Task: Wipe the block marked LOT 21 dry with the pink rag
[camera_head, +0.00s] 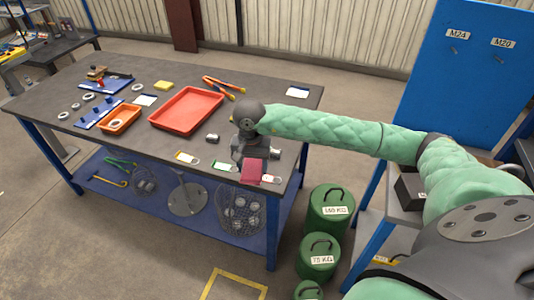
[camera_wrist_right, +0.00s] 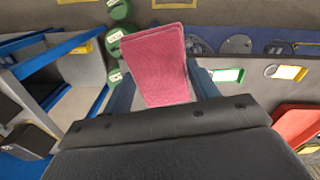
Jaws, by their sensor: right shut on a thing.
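The pink rag (camera_head: 254,172) is held in my right gripper (camera_head: 250,158), over the near right part of the dark workbench top. In the right wrist view the folded rag (camera_wrist_right: 157,66) sits between the two fingers. No marking reading LOT 21 is legible in either view. A dark block (camera_head: 409,191) with a small white label stands on the blue stand at the right, partly covered by my right arm. A dark block (camera_wrist_right: 27,138) also shows at the left of the right wrist view. My left gripper is not in view.
The workbench (camera_head: 300,98) carries a large orange tray (camera_head: 187,109), a small orange tray (camera_head: 119,120), orange-handled tongs and several tags. Green weights (camera_head: 329,213) stand on the floor between the bench and the blue stand (camera_head: 455,90). A wire basket (camera_head: 240,212) sits on the lower shelf.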

